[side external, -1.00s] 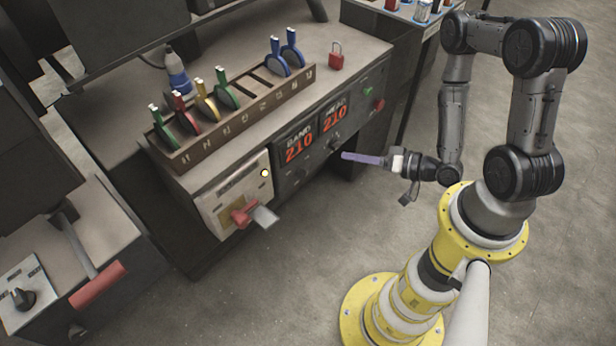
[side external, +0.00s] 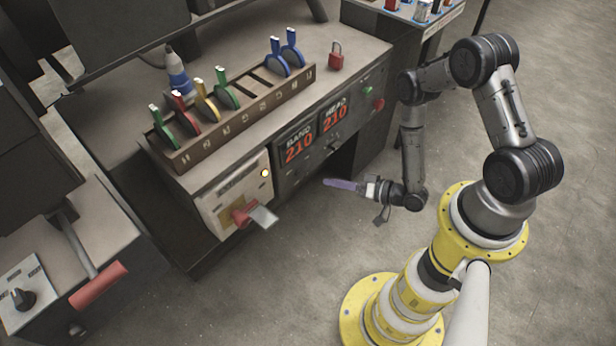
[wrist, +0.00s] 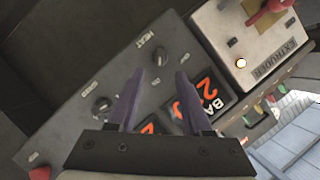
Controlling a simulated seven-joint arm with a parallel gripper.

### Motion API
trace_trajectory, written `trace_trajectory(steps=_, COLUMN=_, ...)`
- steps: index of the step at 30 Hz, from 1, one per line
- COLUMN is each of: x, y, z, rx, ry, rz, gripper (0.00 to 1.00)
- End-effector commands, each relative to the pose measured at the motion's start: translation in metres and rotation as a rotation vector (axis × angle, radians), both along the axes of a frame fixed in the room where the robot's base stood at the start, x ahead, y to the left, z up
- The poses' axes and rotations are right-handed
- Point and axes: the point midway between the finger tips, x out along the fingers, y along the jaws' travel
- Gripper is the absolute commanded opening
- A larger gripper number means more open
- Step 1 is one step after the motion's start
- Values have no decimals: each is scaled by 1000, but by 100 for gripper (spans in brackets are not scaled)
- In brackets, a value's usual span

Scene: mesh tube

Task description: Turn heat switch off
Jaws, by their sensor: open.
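The heat switch is a small dark knob (wrist: 160,56) below the word HEAT on the dark control panel, in the wrist view. It lies just past the tips of my purple fingers, roughly between them in the picture. My gripper (wrist: 160,76) is open and empty. In the side external view my gripper (side external: 326,183) points left towards the panel, in front of and below the two orange 210 displays. A gap seems to remain between fingertips and knob. The knob's exact setting is too small to read.
A second dark knob (wrist: 103,104), labelled SPEED, sits beside the heat switch. The extruder box (side external: 222,196), with a red-handled lever, stands left of the displays. A rack of coloured-handled tools (side external: 235,118) and a red padlock (side external: 336,58) are on top. The floor in front is clear.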

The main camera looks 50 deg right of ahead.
Motion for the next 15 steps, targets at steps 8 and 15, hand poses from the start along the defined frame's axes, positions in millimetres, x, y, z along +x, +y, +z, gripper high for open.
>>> trace_trajectory(steps=8, x=47, y=16, z=-14, rx=0, ry=-2, rz=6, gripper=50)
trace_trajectory(steps=15, x=78, y=23, z=-23, rx=0, ry=-1, rz=1, gripper=50)
